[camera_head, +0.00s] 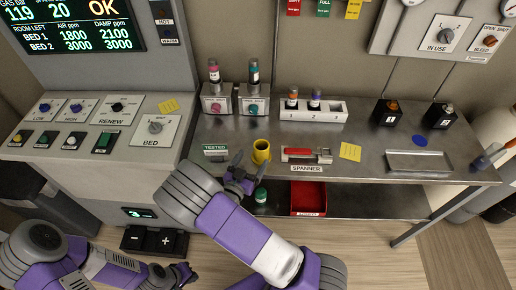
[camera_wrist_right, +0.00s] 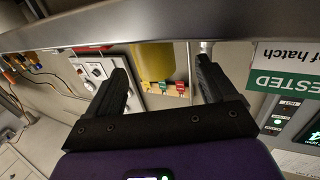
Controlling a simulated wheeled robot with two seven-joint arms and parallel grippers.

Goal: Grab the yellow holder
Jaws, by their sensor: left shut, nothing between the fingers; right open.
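The yellow holder (camera_head: 261,151) is a small yellow cup standing near the front edge of the metal bench, left of the spanner. My right gripper (camera_head: 240,172) is open beside its lower left, at the bench's front edge. In the right wrist view the yellow holder (camera_wrist_right: 153,62) shows between the two spread fingers of the right gripper (camera_wrist_right: 160,66); I cannot tell whether they touch it. My left gripper (camera_head: 184,273) is shut and empty, low at the bottom left, well away from the holder.
The red-handled spanner (camera_head: 305,155) lies right of the holder. A TESTED tag (camera_head: 215,150) lies left of it. A green-capped bottle (camera_head: 261,194) and a red bin (camera_head: 308,198) are on the lower shelf. Bottle racks (camera_head: 318,110) stand behind. The bench's front edge is close to my right gripper.

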